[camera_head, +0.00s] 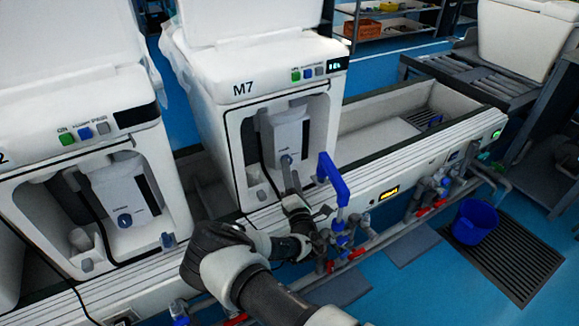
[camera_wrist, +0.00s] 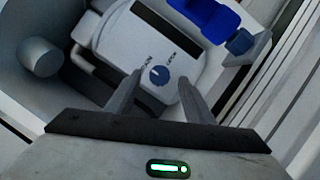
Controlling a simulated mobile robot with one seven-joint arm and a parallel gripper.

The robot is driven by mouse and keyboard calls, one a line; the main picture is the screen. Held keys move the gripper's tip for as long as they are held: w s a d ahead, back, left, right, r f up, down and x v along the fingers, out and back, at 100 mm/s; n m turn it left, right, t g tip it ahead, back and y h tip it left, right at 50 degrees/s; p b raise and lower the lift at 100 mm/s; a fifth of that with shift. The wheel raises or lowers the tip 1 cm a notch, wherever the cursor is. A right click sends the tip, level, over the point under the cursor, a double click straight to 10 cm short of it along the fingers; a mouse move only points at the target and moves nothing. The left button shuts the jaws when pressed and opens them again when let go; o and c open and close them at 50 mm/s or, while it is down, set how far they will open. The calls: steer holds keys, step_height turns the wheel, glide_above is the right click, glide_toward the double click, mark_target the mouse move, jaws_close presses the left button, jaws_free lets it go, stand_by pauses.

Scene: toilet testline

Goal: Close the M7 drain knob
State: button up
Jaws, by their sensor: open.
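The M7 unit (camera_head: 243,90) is a white housing with an open front bay. A grey box (camera_head: 288,132) stands inside the bay. The drain knob (camera_wrist: 159,76) is a small blue dial with a white pointer mark, on the grey box face, with small lettering beside it. My gripper (camera_head: 291,180) reaches into the bay in front of the box. In the wrist view, my gripper (camera_wrist: 160,82) is open, with one finger to each side of the knob. The knob shows between the fingertips. I cannot tell whether they touch it.
A blue lever handle (camera_head: 333,178) stands just right of my gripper, above pipes and valves with red handles (camera_head: 347,260). A similar unit (camera_head: 85,150) stands at left. A blue bucket (camera_head: 475,221) is on the floor at right.

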steer(key=p+v, duration=0.2)
steer(key=v, duration=1.2)
steer(key=shift+s, duration=0.25)
steer(key=shift+f, duration=0.1)
